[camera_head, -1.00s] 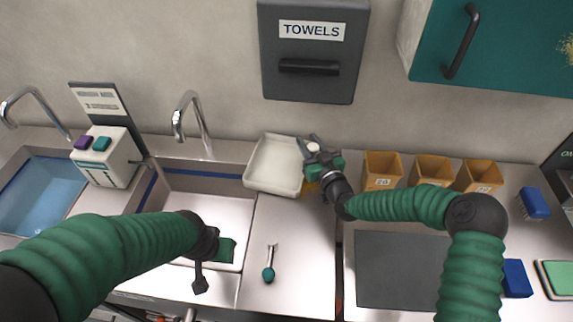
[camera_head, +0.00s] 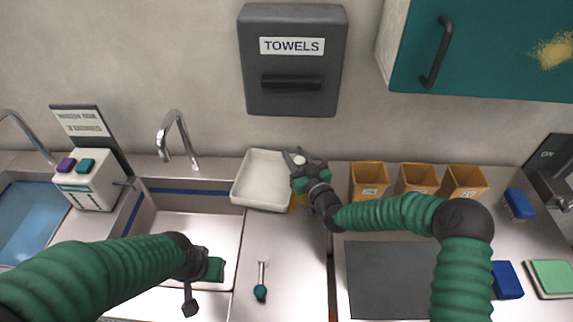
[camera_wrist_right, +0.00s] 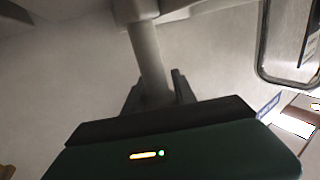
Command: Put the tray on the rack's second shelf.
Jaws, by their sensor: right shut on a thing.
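The shallow white tray (camera_head: 262,181) is near the back of the counter, beside the sink's right edge. My right gripper (camera_head: 294,160) is shut on the tray's right rim. In the right wrist view a pale wall (camera_wrist_right: 148,62) runs between the fingers. I cannot tell whether the tray rests on the counter or is slightly above it. My left gripper (camera_head: 190,293) hangs over the front right of the middle sink, apart from the tray; its jaw opening is not clear. No rack shows in the head view.
Orange bins (camera_head: 369,180) stand right of my right gripper; another orange thing (camera_head: 298,200) is partly hidden beside the tray. A tap (camera_head: 172,138) rises left of the tray. A teal-ended tool (camera_head: 261,283) lies in front. A towel dispenser (camera_head: 292,65) hangs above.

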